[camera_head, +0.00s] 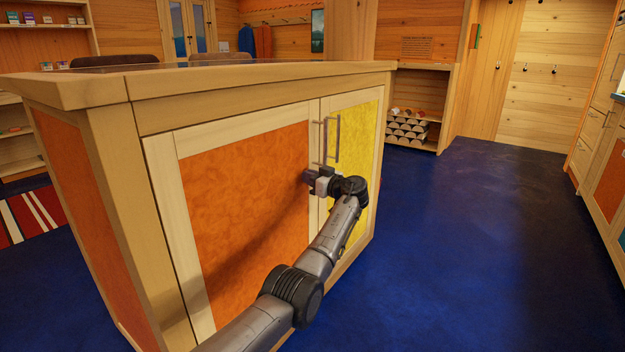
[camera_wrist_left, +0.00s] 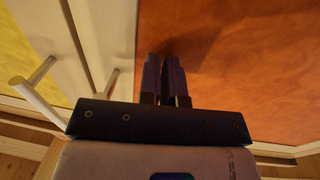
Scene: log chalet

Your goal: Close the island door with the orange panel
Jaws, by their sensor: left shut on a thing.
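The island (camera_head: 240,78) is a wooden cabinet with a door with an orange panel (camera_head: 245,200) and a door with a yellow panel (camera_head: 357,130) to its right. The orange door looks about level with the yellow one; I cannot tell if a small gap remains. Vertical bar handles (camera_head: 325,138) stand side by side at the seam. My left gripper (camera_head: 308,176) is at the orange door's right side, just below the handles. In the left wrist view its fingers (camera_wrist_left: 166,80) are close together over the orange panel (camera_wrist_left: 230,65), beside the handles; what they grip is hidden. My right gripper is out of view.
Open blue floor (camera_head: 480,220) lies to the right of the island. A firewood shelf (camera_head: 412,125) stands behind it, and cabinets (camera_head: 595,130) line the right edge. A striped rug (camera_head: 30,215) lies at the left.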

